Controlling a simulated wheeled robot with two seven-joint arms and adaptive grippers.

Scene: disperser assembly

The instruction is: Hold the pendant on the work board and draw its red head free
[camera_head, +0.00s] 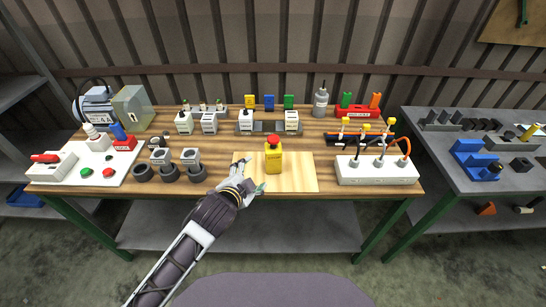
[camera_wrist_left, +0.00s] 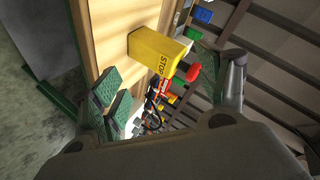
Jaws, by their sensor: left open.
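The yellow pendant (camera_head: 273,161) stands upright on the light wooden work board (camera_head: 302,180), with its red head (camera_head: 273,141) seated on top. My left gripper (camera_head: 251,177) is open and low over the left part of the board, its fingers spread just to the left of the pendant. In the left wrist view the pendant (camera_wrist_left: 156,50) shows its STOP lettering, and its red head (camera_wrist_left: 192,73) points toward the right. The open fingers (camera_wrist_left: 160,83) there have green pads, and nothing is between them. My right gripper is not in view.
A white socket block (camera_head: 376,172) with cables and upright plugs stands right of the board. Dark cylindrical parts (camera_head: 168,172) stand to its left. Several grey and white modules (camera_head: 268,124) line the table behind. The board around the pendant is clear.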

